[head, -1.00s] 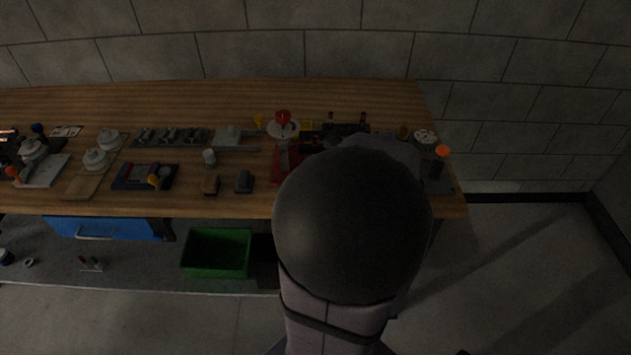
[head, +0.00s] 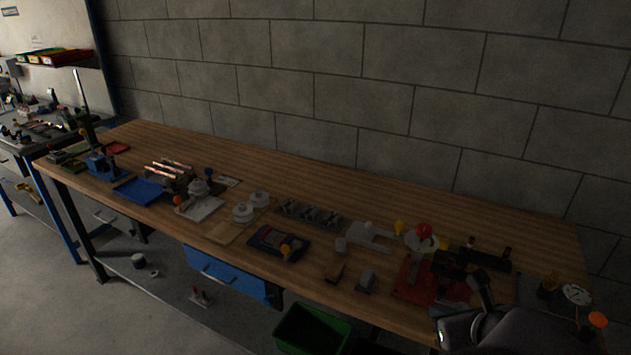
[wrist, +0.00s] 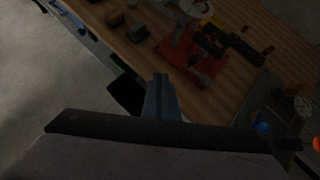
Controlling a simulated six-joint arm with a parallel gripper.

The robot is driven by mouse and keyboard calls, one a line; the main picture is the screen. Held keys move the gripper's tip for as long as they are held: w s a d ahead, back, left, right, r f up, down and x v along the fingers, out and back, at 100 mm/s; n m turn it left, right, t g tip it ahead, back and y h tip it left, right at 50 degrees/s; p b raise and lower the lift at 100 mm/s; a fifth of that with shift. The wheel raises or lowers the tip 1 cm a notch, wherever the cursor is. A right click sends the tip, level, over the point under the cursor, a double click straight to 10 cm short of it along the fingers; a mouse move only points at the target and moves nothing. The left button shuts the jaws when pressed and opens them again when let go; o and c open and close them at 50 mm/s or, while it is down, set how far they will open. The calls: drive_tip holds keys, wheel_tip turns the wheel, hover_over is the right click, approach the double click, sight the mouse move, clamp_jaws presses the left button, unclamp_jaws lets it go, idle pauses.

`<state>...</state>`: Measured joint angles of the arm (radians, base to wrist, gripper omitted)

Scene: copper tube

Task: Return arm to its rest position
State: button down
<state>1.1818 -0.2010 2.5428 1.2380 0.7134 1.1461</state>
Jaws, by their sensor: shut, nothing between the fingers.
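My gripper (wrist: 160,78) is shut and empty in the wrist view. Its dark fingers lie together, pointing up the picture, just off the front edge of the workbench as seen there. In the head view my arm (head: 500,328) fills the lower right corner, in front of the bench's right end; the fingertips are hard to make out there. Shiny copper-coloured tubes (head: 168,168) lie on a holder at the left part of the wooden workbench (head: 330,180), far from my arm.
A red-based tool (head: 412,282) with a round top stands on the bench near my arm; it also shows in the wrist view (wrist: 190,62). A green bin (head: 312,333) sits below the bench front. A blue drawer (head: 228,272) hangs under it. A block wall (head: 330,80) stands behind.

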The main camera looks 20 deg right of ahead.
drive_tip(key=s+a+f+n+g+y, duration=0.1)
drive_tip(key=s+a+f+n+g, duration=0.3)
drive_tip(key=n, duration=0.8)
drive_tip(key=s+a+f+n+g+y, duration=0.15)
drive_tip(key=s+f+n+g, duration=0.35)
drive_tip(key=n, duration=0.6)
drive_tip(key=w+a+n, duration=0.2)
drive_tip(key=a+n, duration=0.5)
drive_tip(key=a, duration=0.2)
drive_tip(key=w+a+n, duration=0.2)
drive_tip(key=a+n, duration=0.5)
drive_tip(key=a, duration=0.1)
drive_tip(key=shift+w+a+f+n+h, duration=0.3)
drive_tip(key=shift+w+a+f+h, duration=0.05)
drive_tip(key=shift+a+f+h, duration=0.1)
drive_tip(key=shift+d, duration=0.1)
